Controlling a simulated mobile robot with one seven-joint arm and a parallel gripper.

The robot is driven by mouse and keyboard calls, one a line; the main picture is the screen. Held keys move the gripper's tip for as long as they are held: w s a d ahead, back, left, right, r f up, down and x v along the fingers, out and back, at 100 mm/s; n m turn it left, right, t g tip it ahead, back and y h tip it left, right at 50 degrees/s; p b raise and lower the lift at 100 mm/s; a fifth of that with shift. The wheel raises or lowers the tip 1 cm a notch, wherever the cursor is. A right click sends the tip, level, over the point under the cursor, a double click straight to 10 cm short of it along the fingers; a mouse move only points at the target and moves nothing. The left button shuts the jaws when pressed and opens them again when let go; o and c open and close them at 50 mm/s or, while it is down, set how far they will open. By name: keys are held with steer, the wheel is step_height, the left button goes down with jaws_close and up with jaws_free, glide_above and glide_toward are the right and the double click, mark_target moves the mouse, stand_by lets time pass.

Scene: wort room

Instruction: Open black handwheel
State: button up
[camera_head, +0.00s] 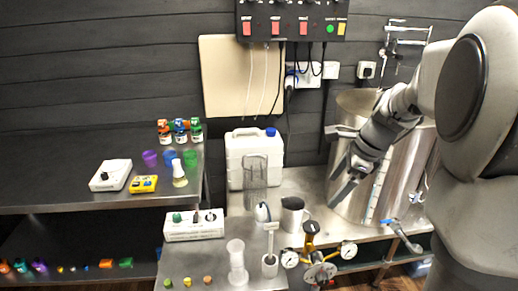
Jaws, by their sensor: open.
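A valve assembly with yellow and brass-coloured parts (310,240) stands at the lower middle, near the front of the steel table. It has a dark round handwheel (320,272) low at its front and a dark cap on top. The handwheel is small in view, and how far it is turned cannot be told. My gripper (332,168) is in front of the large steel vessel, well above and behind the handwheel. Its fingers are spread apart, with nothing seen between them, and it is not touching the handwheel.
Gauges (348,250) flank the valve. A metal jug (292,214), a glass cylinder (237,262) and a white canister (254,155) stand to the left. The steel vessel (352,107) is at right, with a blue-handled tap (389,221) below. Air above the valve looks clear.

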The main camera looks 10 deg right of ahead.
mark_target(312, 226)
steer(key=w+d+f+m, duration=0.3)
steer(key=d+f+m, duration=0.2)
steer(key=shift+y, duration=0.3)
steer(key=b+x, duration=0.3)
steer(key=x, duration=1.4)
steer(key=shift+w+a+f, duration=0.15)
steer(key=shift+w+a, duration=0.1)
steer(key=c, duration=1.4)
steer(key=shift+o, duration=0.2)
